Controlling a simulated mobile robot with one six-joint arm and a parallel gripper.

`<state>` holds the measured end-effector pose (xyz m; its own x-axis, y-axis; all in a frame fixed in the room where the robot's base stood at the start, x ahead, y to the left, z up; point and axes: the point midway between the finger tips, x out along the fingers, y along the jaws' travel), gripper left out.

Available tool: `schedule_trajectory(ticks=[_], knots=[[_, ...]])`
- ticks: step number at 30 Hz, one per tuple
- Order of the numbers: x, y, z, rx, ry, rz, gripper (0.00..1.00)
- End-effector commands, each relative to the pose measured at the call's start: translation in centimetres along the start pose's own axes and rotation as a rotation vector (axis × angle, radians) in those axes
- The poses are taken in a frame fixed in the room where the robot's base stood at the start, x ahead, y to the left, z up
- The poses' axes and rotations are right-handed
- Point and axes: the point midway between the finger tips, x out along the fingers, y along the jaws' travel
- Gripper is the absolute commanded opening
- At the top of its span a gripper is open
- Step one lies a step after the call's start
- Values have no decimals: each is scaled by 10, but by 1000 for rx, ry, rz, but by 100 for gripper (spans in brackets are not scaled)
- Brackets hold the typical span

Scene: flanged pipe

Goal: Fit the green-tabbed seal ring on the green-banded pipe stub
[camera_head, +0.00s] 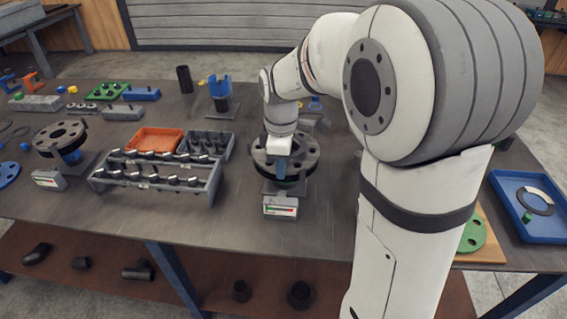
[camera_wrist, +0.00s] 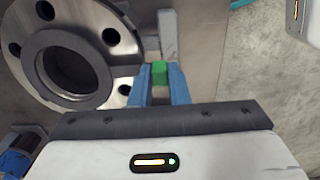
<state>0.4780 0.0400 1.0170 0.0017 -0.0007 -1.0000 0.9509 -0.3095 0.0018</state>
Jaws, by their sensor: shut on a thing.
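My gripper (camera_wrist: 160,84) has blue fingers shut on a small green tab (camera_wrist: 159,70). In the wrist view the tab is just right of the rim of a steel flange (camera_wrist: 122,62), which has bolt holes and a dark raised collar around its bore. A pale grey strip (camera_wrist: 167,35) shows beyond the tab; I cannot tell whether it belongs to a ring. In the head view my gripper (camera_head: 280,168) is over the flange (camera_head: 307,157) of the middle pipe stub. A green band (camera_head: 288,184) shows below that flange, partly hidden.
A blue tray (camera_head: 504,190) at the right holds a dark ring (camera_head: 538,202) with a green tab. A bolt rack (camera_head: 160,186) and orange tray (camera_head: 155,140) stand left of the stub. A signed block (camera_head: 280,208) is in front. Another flange (camera_head: 60,135) stands far left.

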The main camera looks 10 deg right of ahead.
Motion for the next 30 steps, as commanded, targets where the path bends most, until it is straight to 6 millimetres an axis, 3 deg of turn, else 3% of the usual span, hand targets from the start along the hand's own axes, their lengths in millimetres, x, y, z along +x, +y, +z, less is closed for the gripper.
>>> schedule_trajectory(ticks=[30], knots=[[8,0,-1,-2,0,0,0]])
